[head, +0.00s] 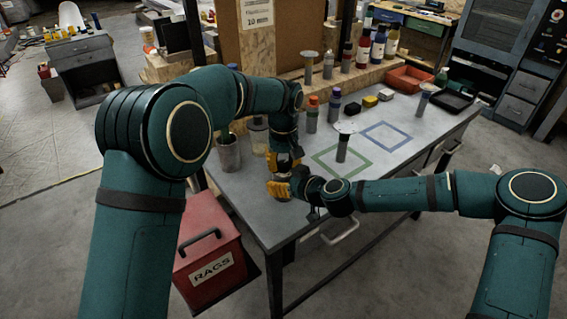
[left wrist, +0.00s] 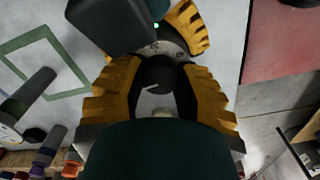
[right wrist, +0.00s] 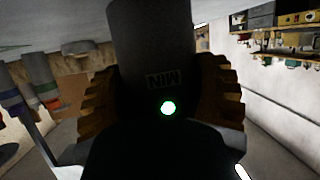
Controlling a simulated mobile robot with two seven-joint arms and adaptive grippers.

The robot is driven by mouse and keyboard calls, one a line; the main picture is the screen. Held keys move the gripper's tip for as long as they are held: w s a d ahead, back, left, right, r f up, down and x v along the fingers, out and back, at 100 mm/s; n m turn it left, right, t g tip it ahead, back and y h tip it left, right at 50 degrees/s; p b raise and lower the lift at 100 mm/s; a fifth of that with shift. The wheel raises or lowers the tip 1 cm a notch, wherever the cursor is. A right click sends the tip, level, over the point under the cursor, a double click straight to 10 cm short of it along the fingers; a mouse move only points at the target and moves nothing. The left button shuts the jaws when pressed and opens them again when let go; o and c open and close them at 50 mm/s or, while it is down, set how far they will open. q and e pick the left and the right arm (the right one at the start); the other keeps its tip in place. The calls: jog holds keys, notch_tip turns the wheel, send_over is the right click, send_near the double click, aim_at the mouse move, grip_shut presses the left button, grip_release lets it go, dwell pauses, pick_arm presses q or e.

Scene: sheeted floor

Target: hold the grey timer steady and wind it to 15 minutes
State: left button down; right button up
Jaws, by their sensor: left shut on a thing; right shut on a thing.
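The timer is mostly hidden behind my grippers in the head view. In the left wrist view its dial (left wrist: 172,47) shows a pale ring with small marks around a dark knob (left wrist: 158,74) with a white pointer line; I cannot read the setting. My left gripper (head: 283,160) comes from above, its yellow fingers closed on both sides of the knob. My right gripper (head: 279,188) comes from the side, low over the table. In the right wrist view its fingers are closed around the dark grey timer body (right wrist: 152,35), which bears the letters MIN.
The grey table (head: 262,215) carries a green square outline (head: 318,160) and a blue one (head: 364,137). A dark post with a round top (head: 343,146) stands by the green outline. A red RAGS bin (head: 205,240) is below the front-left edge.

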aim_at(283, 163)
pick_arm(q)
jog(key=shift+m, duration=0.6)
jog(key=c, duration=0.6)
grip_release()
notch_tip(283, 163, up, 12)
